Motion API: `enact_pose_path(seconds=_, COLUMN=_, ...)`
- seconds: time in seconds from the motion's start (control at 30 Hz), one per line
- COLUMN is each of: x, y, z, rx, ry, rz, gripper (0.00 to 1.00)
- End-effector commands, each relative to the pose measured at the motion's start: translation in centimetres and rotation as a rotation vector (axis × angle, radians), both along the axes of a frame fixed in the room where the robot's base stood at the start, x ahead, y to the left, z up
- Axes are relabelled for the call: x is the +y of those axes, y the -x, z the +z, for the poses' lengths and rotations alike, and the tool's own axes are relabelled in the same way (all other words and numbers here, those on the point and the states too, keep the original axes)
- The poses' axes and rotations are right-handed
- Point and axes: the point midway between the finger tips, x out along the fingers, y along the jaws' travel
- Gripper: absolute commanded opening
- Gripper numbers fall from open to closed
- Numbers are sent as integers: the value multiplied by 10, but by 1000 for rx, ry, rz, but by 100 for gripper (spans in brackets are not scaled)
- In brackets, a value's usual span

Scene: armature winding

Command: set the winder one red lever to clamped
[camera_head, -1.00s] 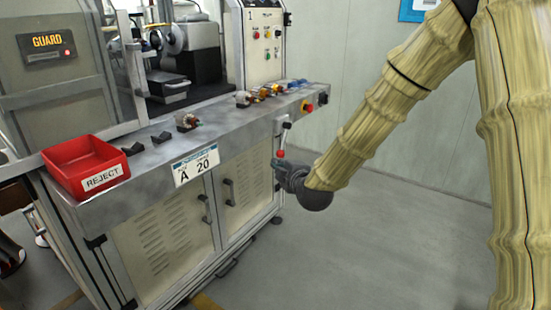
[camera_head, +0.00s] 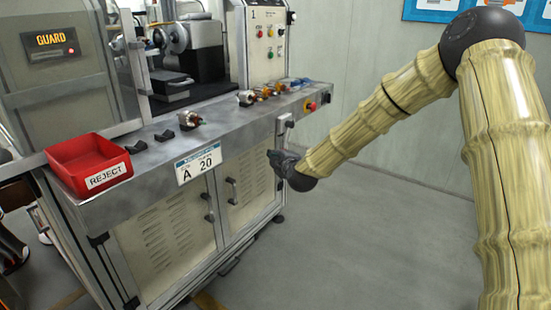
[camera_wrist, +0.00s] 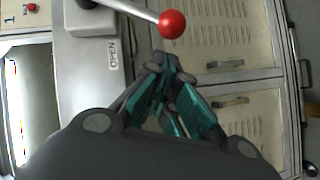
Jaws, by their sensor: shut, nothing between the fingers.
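The red lever's ball knob (camera_wrist: 172,23) shows at the top of the wrist view, on a bright metal rod (camera_wrist: 138,9) that runs up-left to its grey housing (camera_wrist: 90,35). An OPEN label (camera_wrist: 112,52) is on the housing beside the rod. In the head view, the lever's mount (camera_head: 284,124) is at the bench's right end; I cannot make out the red knob there. My gripper (camera_head: 274,157) is in front of the cabinet below the mount. In the wrist view, its dark and teal fingers (camera_wrist: 158,62) are shut and empty, just below the knob; contact is unclear.
The bench front (camera_head: 150,178) carries a red REJECT tray (camera_head: 92,180) and several small parts. Cabinet doors with handles (camera_head: 230,190) lie below. The floor (camera_head: 350,250) to the right is clear.

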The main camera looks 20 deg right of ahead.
Motion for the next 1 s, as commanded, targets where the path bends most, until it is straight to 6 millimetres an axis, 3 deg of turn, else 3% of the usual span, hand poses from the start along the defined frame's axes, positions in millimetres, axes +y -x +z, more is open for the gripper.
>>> enact_pose_path(seconds=0.3, x=-12, y=-14, z=-6, rx=-1, ry=1, rz=1, gripper=0)
enact_pose_path(seconds=1.0, x=-14, y=-16, z=-11, rx=-20, ry=29, rz=2, gripper=0)
